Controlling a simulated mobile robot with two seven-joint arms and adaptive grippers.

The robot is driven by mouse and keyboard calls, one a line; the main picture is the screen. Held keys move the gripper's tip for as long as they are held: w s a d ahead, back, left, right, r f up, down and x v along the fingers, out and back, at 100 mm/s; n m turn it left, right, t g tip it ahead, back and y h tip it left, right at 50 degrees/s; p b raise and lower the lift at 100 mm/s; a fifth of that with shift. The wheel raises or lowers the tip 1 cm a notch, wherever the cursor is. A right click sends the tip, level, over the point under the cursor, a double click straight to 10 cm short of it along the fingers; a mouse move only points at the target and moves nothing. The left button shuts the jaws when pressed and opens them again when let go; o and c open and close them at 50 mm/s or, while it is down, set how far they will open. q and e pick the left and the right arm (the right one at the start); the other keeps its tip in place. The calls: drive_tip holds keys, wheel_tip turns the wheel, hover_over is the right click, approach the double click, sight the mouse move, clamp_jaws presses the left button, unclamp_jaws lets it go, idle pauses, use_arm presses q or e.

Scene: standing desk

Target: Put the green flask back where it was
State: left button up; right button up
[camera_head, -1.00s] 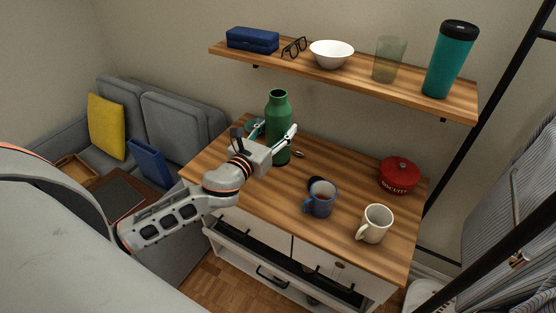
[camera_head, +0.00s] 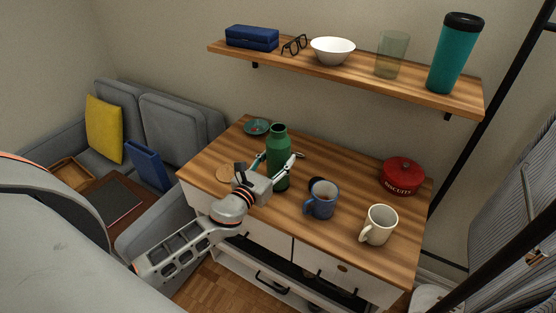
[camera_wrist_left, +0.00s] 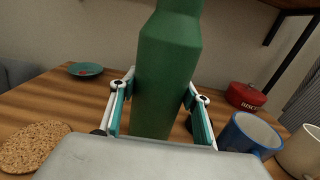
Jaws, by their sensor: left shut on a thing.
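The green flask (camera_head: 279,146) stands upright over the left part of the wooden desk, and I cannot tell whether its base touches the top. My left gripper (camera_head: 278,163) is shut on the flask's body, one finger on each side. In the left wrist view the flask (camera_wrist_left: 168,78) fills the middle between the fingers (camera_wrist_left: 160,100); its top is cut off and its base is hidden. A round cork coaster (camera_head: 225,172) lies on the desk to the left of the flask; it also shows in the left wrist view (camera_wrist_left: 30,147). My right gripper is not in view.
A teal plate (camera_head: 257,126) lies behind the flask. A blue mug (camera_head: 321,202), a white mug (camera_head: 379,226) and a red biscuit tin (camera_head: 403,174) stand to the right. A shelf (camera_head: 360,75) with several objects overhangs the back of the desk.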

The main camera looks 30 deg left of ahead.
use_arm(q)
drive_tip(key=shift+r, duration=0.15)
drive_tip(key=o, duration=1.8)
drive_tip(key=shift+f, duration=0.25)
drive_tip(key=shift+c, duration=0.2)
drive_tip(key=shift+r, duration=0.1)
drive_tip(key=shift+r, duration=0.2)
drive_tip(key=s+b, duration=0.1)
drive_tip(key=s, duration=1.1)
drive_tip(key=shift+a+b, duration=0.25)
drive_tip(key=shift+b, duration=0.05)
